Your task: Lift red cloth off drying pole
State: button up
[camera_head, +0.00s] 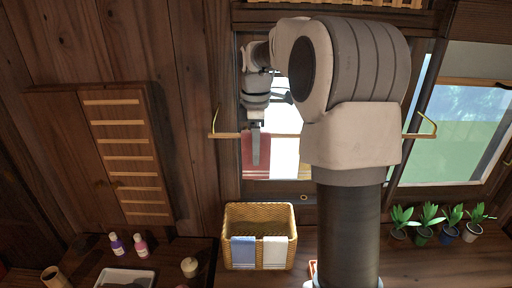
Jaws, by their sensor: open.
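A red cloth (249,165) with a pale band near its bottom edge hangs from the drying pole (226,135), a thin light-wood rod held by hooks in front of the window. My gripper (256,143) is at the pole, in front of the red cloth's upper part and covering some of it. Its jaws are open, though the finger gap is hard to make out at this size. I cannot tell whether the fingers touch the cloth. A yellowish cloth (305,172) hangs farther right on the pole, mostly hidden by my arm.
A wicker basket (260,215) below the pole has a blue cloth (243,252) and a white cloth (275,252) over its front. Several potted plants (425,222) stand at right. Two small bottles (128,245), a jar (189,267) and a tray (125,279) are at lower left.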

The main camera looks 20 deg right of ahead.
grip_shut()
dwell(0.3)
